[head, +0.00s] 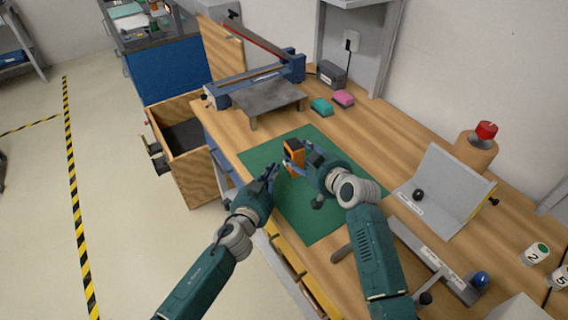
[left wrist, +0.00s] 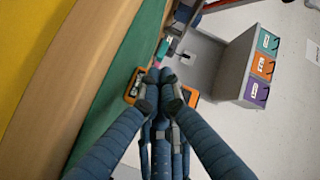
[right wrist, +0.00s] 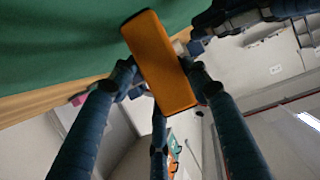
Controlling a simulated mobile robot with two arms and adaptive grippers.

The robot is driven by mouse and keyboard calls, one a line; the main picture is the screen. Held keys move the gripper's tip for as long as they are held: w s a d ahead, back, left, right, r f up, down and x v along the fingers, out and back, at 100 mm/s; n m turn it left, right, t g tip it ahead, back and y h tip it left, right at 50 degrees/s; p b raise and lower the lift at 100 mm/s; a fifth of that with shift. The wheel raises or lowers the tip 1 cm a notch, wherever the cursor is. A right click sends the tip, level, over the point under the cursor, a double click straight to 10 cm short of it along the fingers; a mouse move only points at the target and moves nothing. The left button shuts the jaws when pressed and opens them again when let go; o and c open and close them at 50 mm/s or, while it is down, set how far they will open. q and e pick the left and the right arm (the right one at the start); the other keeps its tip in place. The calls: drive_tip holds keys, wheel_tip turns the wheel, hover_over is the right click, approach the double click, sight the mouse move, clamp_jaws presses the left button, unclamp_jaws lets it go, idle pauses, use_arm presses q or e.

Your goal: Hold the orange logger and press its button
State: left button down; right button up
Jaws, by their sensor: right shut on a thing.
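The orange logger (head: 292,152) is held upright over the green mat in the head view. My right gripper (head: 304,160) is shut on it; in the right wrist view the plain orange face of the logger (right wrist: 160,62) lies between the fingers. My left gripper (head: 272,174) is just left of the logger and a little nearer me, apparently apart from it. In the left wrist view the left fingertips (left wrist: 160,92) are close together and cover the middle of the logger (left wrist: 131,86). Its button cannot be made out, nor how far the left fingers are closed.
The green mat (head: 270,153) lies on the wooden bench. A grey metal stand (head: 268,98), teal and pink blocks (head: 343,98) stand behind. A grey angled panel (head: 445,188) and a red-topped cylinder (head: 486,130) are at right. An open wooden drawer (head: 190,180) is at left.

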use_arm(q)
drive_tip(key=shift+w+d, duration=0.1)
drive_tip(key=shift+d, duration=0.05)
drive_tip(key=shift+w+d, duration=0.15)
drive_tip(key=shift+d, duration=0.1)
drive_tip(key=shift+w+d, duration=0.25)
drive_tip(key=shift+d, duration=0.25)
use_arm(e)
drive_tip(key=shift+a, duration=0.1)
idle(0.8)
use_arm(q)
drive_tip(key=shift+a, duration=0.1)
drive_tip(key=shift+s+a, duration=0.55)
drive_tip(key=shift+a, duration=0.2)
drive_tip(key=shift+s+a, duration=0.4)
drive_tip(key=shift+a, duration=0.35)
drive_tip(key=shift+s+a, duration=0.4)
drive_tip(key=shift+a, duration=0.3)
drive_tip(key=shift+s+a, duration=0.4)
drive_tip(key=shift+a, duration=0.35)
